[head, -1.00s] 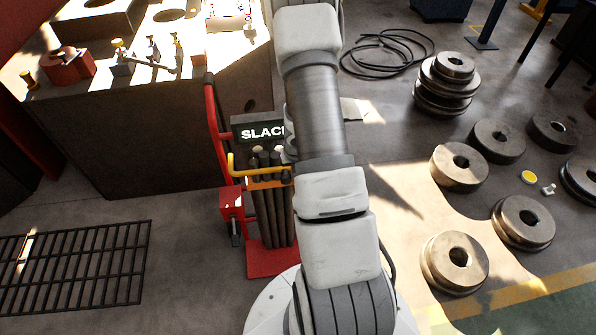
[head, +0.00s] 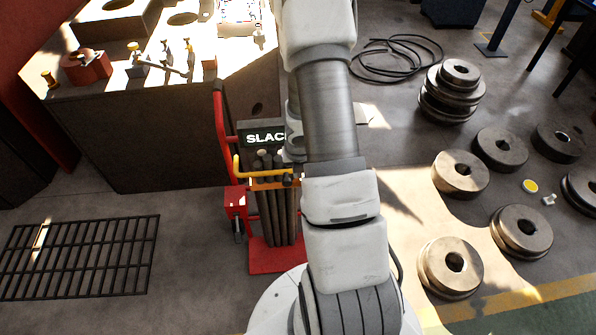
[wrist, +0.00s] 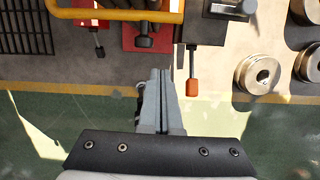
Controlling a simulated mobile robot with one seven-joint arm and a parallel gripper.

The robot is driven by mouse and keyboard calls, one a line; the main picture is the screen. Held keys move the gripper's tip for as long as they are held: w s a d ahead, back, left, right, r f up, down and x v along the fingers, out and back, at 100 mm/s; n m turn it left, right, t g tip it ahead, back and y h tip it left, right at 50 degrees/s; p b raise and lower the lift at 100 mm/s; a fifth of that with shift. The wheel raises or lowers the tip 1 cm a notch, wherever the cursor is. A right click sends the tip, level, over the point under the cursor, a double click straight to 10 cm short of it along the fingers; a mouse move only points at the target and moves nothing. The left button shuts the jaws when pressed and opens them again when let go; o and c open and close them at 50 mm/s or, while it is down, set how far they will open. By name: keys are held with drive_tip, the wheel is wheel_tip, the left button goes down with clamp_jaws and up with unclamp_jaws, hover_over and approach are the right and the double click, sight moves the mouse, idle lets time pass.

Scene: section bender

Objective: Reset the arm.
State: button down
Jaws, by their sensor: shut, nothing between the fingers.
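My gripper (wrist: 161,100) shows in the wrist view, pointing down over the floor, with its two grey fingers together and nothing between them. In the head view my arm rises through the middle of the picture, and the gripper itself is hidden there. The arm is bent and stands in front of a red cart (head: 274,258) with a yellow handle (head: 240,168) and a sign reading "SLAC", the rest covered. The yellow handle also crosses the top of the wrist view (wrist: 120,14).
Several steel rollers (head: 460,175) lie on the floor to the right, some stacked (head: 452,90). A coiled cable (head: 400,58) lies behind them. A large machine bed (head: 180,130) stands at the left, with a floor grate (head: 80,258) in front.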

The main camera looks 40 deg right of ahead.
drive_tip(key=shift+p+v, duration=0.75)
drive_tip(key=shift+v, duration=0.8)
wheel_tip(320, 180, up, 25)
drive_tip(key=a+m+t+h, duration=0.2)
drive_tip(key=a+m+h, duration=0.1)
drive_tip(key=m, duration=1.2)
drive_tip(key=s+a+r+m+y, duration=0.2)
drive_tip(key=s+a+r+m, duration=0.3)
drive_tip(key=s+a+m, duration=0.2)
drive_tip(key=s+a+r+m+t+y, duration=0.1)
drive_tip(key=s+a+r+m+y, duration=0.1)
drive_tip(key=s+a+r+m, duration=0.3)
drive_tip(key=s+a+m, duration=0.3)
drive_tip(key=shift+s+a+r, duration=0.15)
drive_tip(key=shift+a+r, duration=0.05)
drive_tip(key=shift+a, duration=0.2)
